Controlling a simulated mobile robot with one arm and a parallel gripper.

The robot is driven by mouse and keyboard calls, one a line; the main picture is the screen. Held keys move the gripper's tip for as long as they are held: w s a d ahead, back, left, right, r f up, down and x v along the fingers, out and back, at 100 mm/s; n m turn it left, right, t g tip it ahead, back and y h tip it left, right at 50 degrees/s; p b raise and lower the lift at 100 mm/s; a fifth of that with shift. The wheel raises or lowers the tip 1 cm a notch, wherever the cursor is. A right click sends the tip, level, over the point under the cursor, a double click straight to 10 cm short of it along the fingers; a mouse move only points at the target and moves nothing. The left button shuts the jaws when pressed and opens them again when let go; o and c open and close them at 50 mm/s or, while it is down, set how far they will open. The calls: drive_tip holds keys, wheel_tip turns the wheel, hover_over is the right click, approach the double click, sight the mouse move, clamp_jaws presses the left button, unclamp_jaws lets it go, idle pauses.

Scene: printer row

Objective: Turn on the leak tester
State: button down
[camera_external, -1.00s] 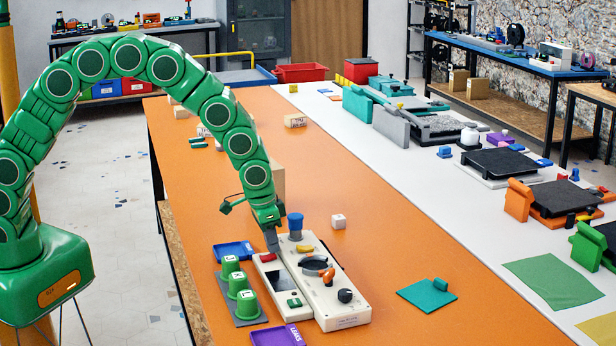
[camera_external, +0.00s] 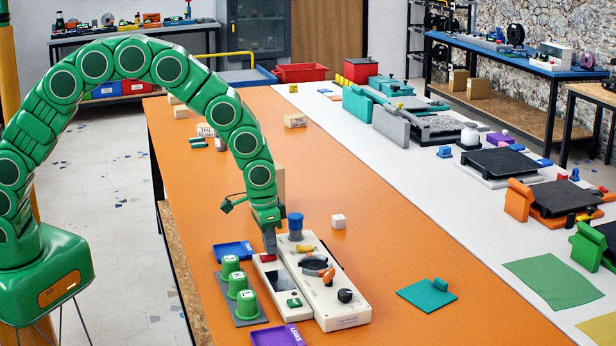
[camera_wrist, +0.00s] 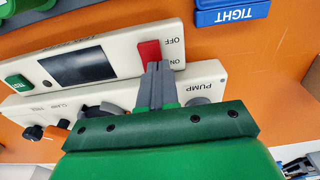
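The leak tester (camera_external: 297,311) is a pale box on the orange table, with a dark screen (camera_wrist: 76,66), a green button (camera_wrist: 19,83) and a red rocker switch (camera_wrist: 149,50) marked OFF and ON. The switch also shows in the external view (camera_external: 266,257). My gripper (camera_wrist: 158,66) is shut and empty, pointing down. Its fingertips are at the ON end of the switch and hide part of that end. I cannot tell whether they touch it, or which way the rocker is tilted.
A pump unit (camera_external: 345,320) with knobs stands against the tester's right side. A blue TIGHT tray (camera_external: 233,249), green cups (camera_external: 238,284) on a grey base and a purple LEAKS tray (camera_external: 277,337) lie to the left.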

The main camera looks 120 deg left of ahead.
sight(263, 256)
drive_tip(key=shift+s+d, duration=0.3)
drive_tip(key=shift+d, duration=0.05)
drive_tip(key=shift+r, duration=0.2)
wheel_tip(263, 256, up, 14)
drive_tip(key=s+d, duration=0.1)
drive_tip(key=shift+s+d+f, duration=0.25)
drive_tip(key=shift+s+d, duration=0.05)
drive_tip(key=shift+s, duration=0.05)
idle(0.3)
drive_tip(key=shift+w+a, duration=0.1)
drive_tip(key=shift+w+a+r+t+y, duration=0.1)
drive_tip(key=shift+w+a+t+y, duration=0.2)
drive_tip(key=shift+w, duration=0.15)
drive_tip(key=f, duration=0.4)
drive_tip(key=w+a+f, duration=0.1)
drive_tip(key=f, duration=0.8)
drive_tip(key=shift+w+a+f, duration=0.3)
drive_tip(key=shift+w+f, duration=0.05)
drive_tip(key=shift+f, duration=0.05)
